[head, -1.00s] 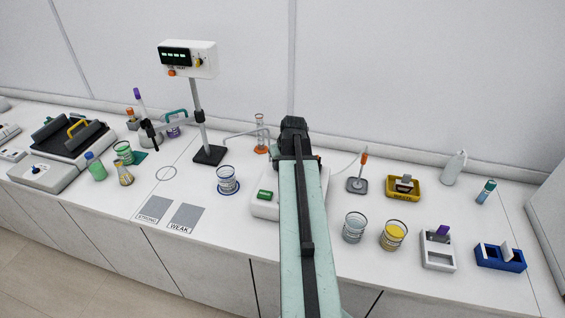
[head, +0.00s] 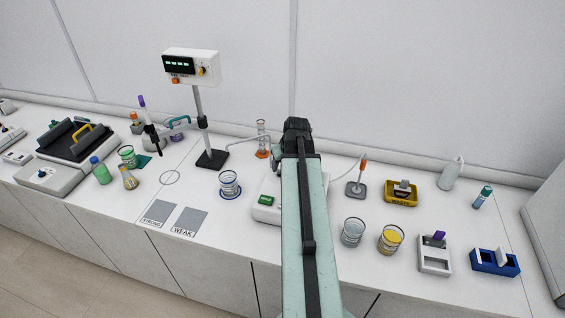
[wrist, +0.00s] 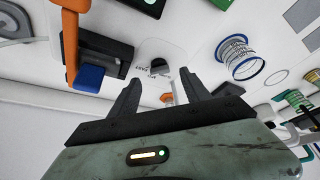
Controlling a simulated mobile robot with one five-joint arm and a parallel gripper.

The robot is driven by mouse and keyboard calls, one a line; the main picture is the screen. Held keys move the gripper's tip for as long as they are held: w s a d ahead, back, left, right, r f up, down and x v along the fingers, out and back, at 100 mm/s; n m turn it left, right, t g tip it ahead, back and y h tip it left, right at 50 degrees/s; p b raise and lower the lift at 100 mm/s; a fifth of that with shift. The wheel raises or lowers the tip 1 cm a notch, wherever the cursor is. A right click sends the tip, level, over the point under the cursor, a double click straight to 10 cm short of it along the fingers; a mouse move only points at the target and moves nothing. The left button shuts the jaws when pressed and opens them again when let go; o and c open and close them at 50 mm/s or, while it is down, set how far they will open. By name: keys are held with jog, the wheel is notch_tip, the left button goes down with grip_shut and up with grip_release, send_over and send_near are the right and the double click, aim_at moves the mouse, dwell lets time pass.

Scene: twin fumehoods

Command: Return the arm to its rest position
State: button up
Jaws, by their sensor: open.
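My arm reaches forward over the middle of the bench in the head view, pale green with a dark strip along its top. Its dark end stands in front of a white device with a green display (head: 266,200) and hides part of it. Beyond the fingers are a white surface, a dark block with a blue part (wrist: 90,77) and an orange bar (wrist: 72,40). The fingertips do not show clearly in the head view.
A beaker on a blue ring (head: 229,184) stands left of my arm. Two beakers, one clear (head: 353,232) and one yellow (head: 390,239), stand close on its right. A stand with a control box (head: 191,68) rises at the back left. A white rack (head: 434,256) and blue rack (head: 495,262) lie at the right.

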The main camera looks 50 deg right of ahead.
jog(key=p+v, duration=0.2)
jog(key=v, duration=0.1)
jog(key=shift+s+r, duration=0.15)
jog(key=shift+r, duration=0.1)
jog(key=w+a+f+n+y+b, duration=0.1)
jog(key=w+a+f+n+b, duration=0.1)
jog(key=w+a, duration=0.4)
jog(key=w+a+f+n+b, duration=0.1)
jog(key=w+a+f+b, duration=0.25)
jog(key=a, duration=0.55)
jog(key=w+a+f+n+y+b, duration=0.1)
jog(key=w+a+f+n+b, duration=0.1)
jog(key=a, duration=0.8)
jog(key=w+a+f+n+b, duration=0.1)
jog(key=w+a+f, duration=0.1)
jog(key=a, duration=0.8)
jog(key=s+a+f+m+g+b, duration=0.1)
jog(key=s+a+f+g, duration=0.1)
jog(key=s+a+g, duration=0.2)
jog(key=s+a, duration=0.3)
jog(key=a, duration=0.2)
jog(key=shift+a+f+b, duration=0.2)
jog(key=shift+f+b, duration=0.05)
jog(key=shift+b, duration=0.15)
